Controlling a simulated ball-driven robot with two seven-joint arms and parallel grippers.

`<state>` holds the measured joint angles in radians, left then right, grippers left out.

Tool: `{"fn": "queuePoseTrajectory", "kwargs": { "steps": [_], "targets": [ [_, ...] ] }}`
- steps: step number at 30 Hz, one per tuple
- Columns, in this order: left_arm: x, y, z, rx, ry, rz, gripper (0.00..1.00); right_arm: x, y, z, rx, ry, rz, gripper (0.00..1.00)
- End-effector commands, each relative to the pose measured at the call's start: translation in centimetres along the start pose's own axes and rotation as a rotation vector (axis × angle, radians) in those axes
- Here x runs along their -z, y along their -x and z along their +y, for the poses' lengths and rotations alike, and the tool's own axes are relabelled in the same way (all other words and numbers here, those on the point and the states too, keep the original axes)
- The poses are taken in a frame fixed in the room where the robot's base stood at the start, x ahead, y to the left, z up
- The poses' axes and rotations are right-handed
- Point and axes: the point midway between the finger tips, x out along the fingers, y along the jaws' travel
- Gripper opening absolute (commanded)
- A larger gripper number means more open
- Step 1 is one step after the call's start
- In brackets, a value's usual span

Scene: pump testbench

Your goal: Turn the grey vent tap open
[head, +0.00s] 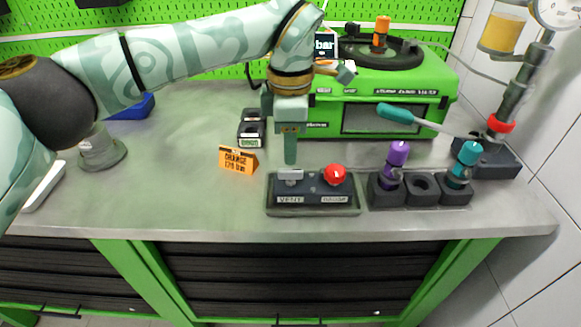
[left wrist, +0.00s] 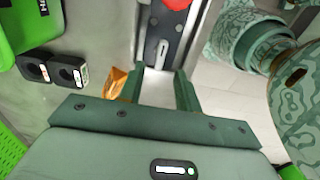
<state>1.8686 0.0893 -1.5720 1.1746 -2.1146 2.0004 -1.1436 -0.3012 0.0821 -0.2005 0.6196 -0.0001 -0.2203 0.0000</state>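The grey vent tap (head: 290,175) sits at the left end of a dark panel (head: 318,198) marked VENT, beside a red knob (head: 334,175). The tap's bar appears to lie crosswise, left to right, in the head view. My left gripper (head: 290,162) points straight down over the tap, with its fingertips at or just above it. My right gripper is out of view.
An orange sign (head: 238,160) stands left of the panel. A dark rack (head: 420,190) with purple and teal handled pieces stands right. Behind is a green testbench unit (head: 390,85).

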Motion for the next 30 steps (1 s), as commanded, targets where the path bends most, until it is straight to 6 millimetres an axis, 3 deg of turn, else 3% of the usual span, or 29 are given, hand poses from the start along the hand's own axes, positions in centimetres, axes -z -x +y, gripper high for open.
{"fn": "queuePoseTrajectory", "kwargs": {
  "steps": [1,6,11,19,20,23,30],
  "targets": [
    [0.0,-1.6,0.0,0.006,-0.002,-0.001,0.34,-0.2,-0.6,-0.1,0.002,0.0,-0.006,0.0],
    [0.0,-4.2,0.0,0.003,-0.001,-0.001,0.34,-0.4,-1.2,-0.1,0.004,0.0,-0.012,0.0],
    [0.0,-5.3,0.0,0.001,-0.001,-0.001,0.34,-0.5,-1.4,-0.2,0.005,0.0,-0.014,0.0],
    [0.0,-5.3,0.0,-0.001,0.0,-0.001,0.34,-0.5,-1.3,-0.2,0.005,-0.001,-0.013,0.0],
    [0.0,-5.3,0.0,-0.001,0.0,-0.001,0.31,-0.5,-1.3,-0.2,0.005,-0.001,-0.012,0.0],
    [0.0,-5.3,0.0,-0.001,0.0,-0.001,0.03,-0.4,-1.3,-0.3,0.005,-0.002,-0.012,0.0],
    [0.0,-5.3,0.0,-0.001,0.003,-0.001,0.0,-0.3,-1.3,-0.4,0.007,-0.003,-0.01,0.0]
  ]
}}
